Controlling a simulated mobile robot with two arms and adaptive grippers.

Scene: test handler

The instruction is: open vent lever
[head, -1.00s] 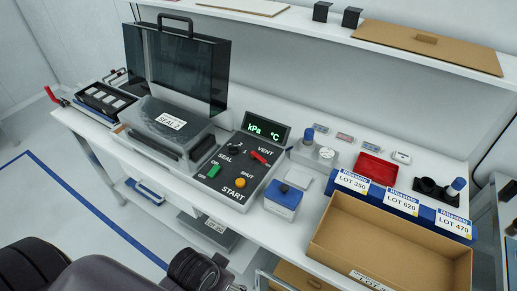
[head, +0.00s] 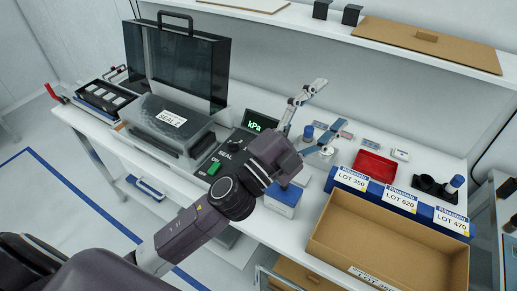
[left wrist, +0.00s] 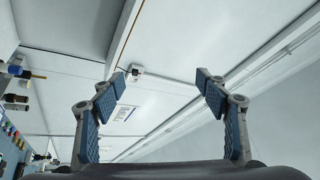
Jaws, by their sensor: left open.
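The dark control panel (head: 226,158) stands on the bench with its "SEAL" label, a green switch (head: 215,167) and a lit kPa display (head: 259,124). My left arm crosses in front of it and hides the VENT area, the red vent lever and the START corner. My left gripper (head: 331,105) is open and empty above the bench, at the panel's right, fingers pointing up and right toward the back wall. The left wrist view shows its two blue-padded fingers (left wrist: 165,80) spread apart with nothing between them. My right gripper is not seen.
A grey case (head: 165,128) marked "SEAL 2" sits left of the panel below a raised dark lid (head: 178,65). A blue-topped container (head: 284,197), a red tray (head: 374,165) and a cardboard box (head: 385,240) lie right. A shelf (head: 310,30) runs above the bench.

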